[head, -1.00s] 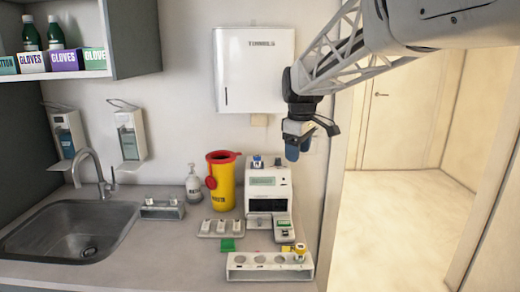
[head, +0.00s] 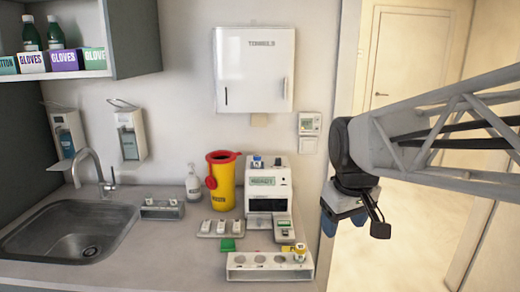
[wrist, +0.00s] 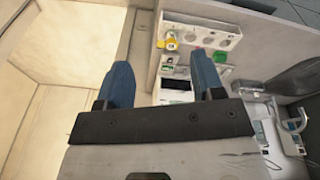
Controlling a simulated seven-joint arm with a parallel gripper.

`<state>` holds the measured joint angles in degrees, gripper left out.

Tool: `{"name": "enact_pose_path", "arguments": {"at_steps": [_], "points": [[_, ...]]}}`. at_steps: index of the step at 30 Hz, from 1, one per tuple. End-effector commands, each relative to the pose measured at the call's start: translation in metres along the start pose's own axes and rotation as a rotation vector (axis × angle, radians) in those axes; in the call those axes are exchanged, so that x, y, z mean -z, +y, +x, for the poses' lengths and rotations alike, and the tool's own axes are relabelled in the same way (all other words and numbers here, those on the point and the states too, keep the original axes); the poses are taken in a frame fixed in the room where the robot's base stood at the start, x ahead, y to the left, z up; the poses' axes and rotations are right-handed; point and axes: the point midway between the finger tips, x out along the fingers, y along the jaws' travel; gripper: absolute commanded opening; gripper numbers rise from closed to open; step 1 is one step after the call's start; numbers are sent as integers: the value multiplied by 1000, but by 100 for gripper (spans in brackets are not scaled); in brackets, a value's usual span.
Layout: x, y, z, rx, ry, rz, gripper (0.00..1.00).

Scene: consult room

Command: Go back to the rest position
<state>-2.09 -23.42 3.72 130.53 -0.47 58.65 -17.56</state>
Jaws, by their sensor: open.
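My gripper (head: 343,222) hangs at the right of the head view, beyond the right end of the counter and in front of the doorway. Its blue fingers point down. In the wrist view my gripper (wrist: 164,82) shows two blue fingers wide apart with nothing between them.
A white analyser (head: 268,196), a yellow sharps bin (head: 222,188) and a white rack (head: 258,273) with a yellow-capped item (head: 299,252) stand on the counter. A sink (head: 68,225) is at left. A towel dispenser (head: 254,70) hangs on the wall. The doorway floor is clear.

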Motion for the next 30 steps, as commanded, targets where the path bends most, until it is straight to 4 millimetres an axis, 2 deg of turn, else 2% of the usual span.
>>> {"name": "enact_pose_path", "arguments": {"at_steps": [1,9,15,21,30], "points": [[-15,-3,3,-2,4,30,62],[-83,-17,25,-12,25,199,62],[-123,-27,42,-16,39,304,62],[-142,-32,51,-18,46,359,62],[-145,-33,53,-18,46,366,62]]}}
